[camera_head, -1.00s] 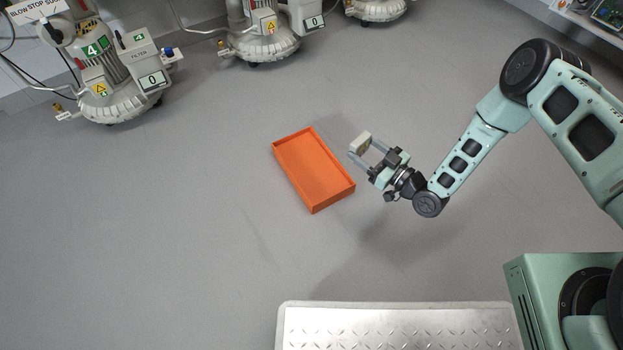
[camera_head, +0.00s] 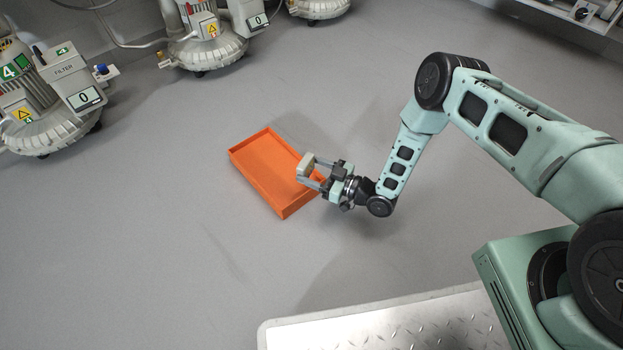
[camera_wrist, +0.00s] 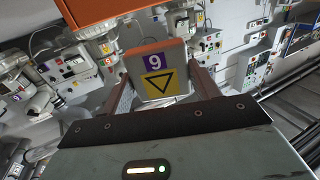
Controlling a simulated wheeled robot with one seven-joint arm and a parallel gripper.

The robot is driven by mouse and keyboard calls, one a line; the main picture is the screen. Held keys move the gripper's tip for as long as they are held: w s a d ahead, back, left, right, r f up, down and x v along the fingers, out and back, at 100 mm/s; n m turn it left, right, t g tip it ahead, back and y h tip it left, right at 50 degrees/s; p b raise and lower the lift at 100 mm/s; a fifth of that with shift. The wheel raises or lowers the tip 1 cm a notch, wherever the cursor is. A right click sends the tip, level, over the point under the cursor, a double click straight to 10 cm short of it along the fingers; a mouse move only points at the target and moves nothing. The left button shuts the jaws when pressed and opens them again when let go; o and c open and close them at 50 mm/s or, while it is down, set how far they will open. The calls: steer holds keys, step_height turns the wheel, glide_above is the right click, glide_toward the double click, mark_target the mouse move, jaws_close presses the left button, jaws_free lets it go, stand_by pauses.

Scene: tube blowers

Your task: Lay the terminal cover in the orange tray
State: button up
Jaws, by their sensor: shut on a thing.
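The terminal cover (camera_wrist: 157,72) is a small pale box with a purple "9" label and a yellow triangle sign on its face. My gripper (camera_head: 309,174) is shut on it, one finger on each side, as the wrist view shows. In the head view the cover (camera_head: 306,163) is at the fingertips, over the right edge of the orange tray. The orange tray (camera_head: 264,170) is shallow, rectangular and empty where it shows. Its upper right part is partly hidden by my gripper and the cover. In the wrist view an orange part of it (camera_wrist: 90,10) shows at the top.
Round grey blower units (camera_head: 203,47) stand along the wall at upper left and top. A silver tread-plate surface (camera_head: 390,325) is at the bottom. Grey floor (camera_head: 130,250) is clear left of and below the tray.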

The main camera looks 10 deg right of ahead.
steer(key=shift+f+b, duration=0.4)
steer(key=shift+f, duration=0.75)
steer(key=shift+f+b, duration=0.3)
steer(key=shift+f, duration=0.1)
steer(key=shift+f, duration=0.25)
